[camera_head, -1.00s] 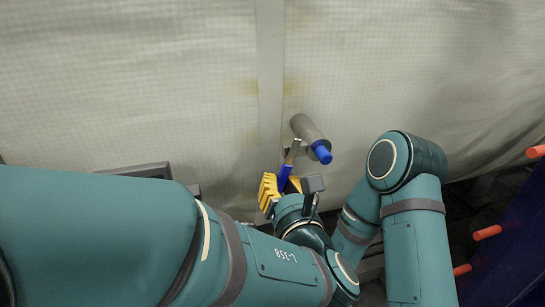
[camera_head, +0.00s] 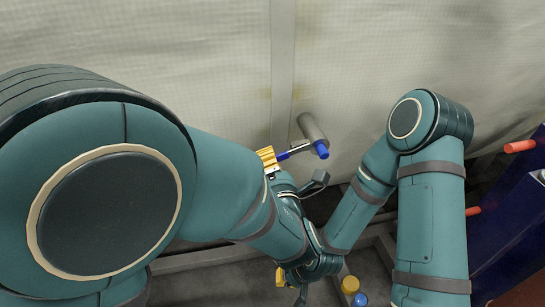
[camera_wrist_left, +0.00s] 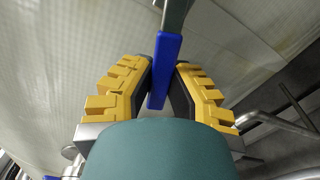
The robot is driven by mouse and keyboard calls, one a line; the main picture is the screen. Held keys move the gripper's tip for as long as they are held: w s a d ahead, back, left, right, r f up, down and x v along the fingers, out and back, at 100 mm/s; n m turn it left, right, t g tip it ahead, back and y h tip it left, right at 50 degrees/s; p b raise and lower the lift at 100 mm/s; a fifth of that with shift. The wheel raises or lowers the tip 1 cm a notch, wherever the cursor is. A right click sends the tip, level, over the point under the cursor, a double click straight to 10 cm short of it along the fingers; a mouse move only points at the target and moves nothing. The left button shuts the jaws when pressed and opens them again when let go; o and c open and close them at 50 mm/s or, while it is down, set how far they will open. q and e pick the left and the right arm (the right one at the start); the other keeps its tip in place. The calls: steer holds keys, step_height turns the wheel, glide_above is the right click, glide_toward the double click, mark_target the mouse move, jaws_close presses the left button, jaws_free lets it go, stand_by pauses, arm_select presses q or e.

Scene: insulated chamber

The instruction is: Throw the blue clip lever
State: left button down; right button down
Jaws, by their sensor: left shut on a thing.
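The blue clip lever (camera_head: 283,156) shows in the head view as a blue grip on a thin metal arm. It points left and slightly down from a grey cylinder (camera_head: 312,130) with a blue end, in front of the pale quilted wall. My left gripper (camera_head: 268,158) is shut on the blue grip. In the left wrist view the blue lever (camera_wrist_left: 166,58) passes between the yellow fingers of my left gripper (camera_wrist_left: 164,82), and its metal arm runs up out of view. My right gripper (camera_head: 281,277) is low in the head view, mostly hidden by my arms; its fingers are unclear.
A dark blue panel (camera_head: 510,215) with orange rods (camera_head: 520,146) stands at the right. A yellow round cap (camera_head: 350,284) and a blue one (camera_head: 360,299) show at the bottom. Grey framing (camera_head: 210,260) lies low behind my arms. The wall is clear above the cylinder.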

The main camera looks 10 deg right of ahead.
arm_select(q)
steer(key=shift+a+r+m, duration=0.1)
steer(key=shift+r+m, duration=0.4)
steer(key=shift+m, duration=0.45)
steer(key=shift+a+r+m, duration=0.1)
steer(key=shift+r+m, duration=0.35)
steer(key=shift+m, duration=0.5)
steer(key=c, duration=0.9)
jaws_free()
steer(key=s, duration=1.2)
steer(key=shift+d, duration=0.25)
